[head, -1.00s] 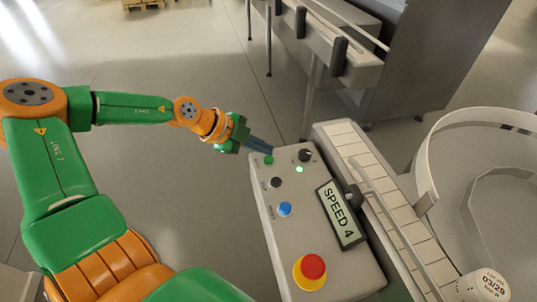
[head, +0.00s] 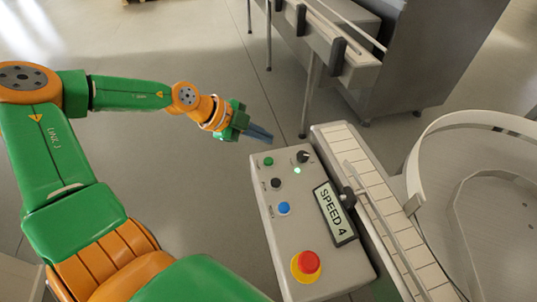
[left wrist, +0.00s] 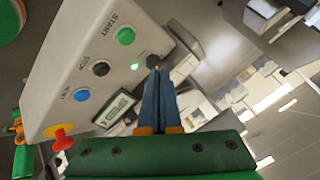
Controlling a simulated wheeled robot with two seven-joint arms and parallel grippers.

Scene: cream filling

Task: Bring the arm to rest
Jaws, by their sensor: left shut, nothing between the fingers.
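My left gripper (head: 262,134) is shut and empty. In the head view its blue fingers are just beyond the far left corner of the grey control box (head: 322,261), apart from it. In the left wrist view the closed fingers (left wrist: 154,72) point over the box (left wrist: 65,50). The box has a green start button (head: 268,161), a black button (head: 275,183), a blue button (head: 284,208), a black knob (head: 303,156) and a red stop button (head: 307,262) on a yellow base. A small green lamp (head: 297,170) is lit. The display (head: 334,212) reads SPEED 4. My right gripper is out of view.
A slatted conveyor (head: 362,170) runs along the box's right side. A round white rimmed table (head: 455,130) stands at the right. A steel machine (head: 415,60) with a rail is at the back. The floor left of the box is clear.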

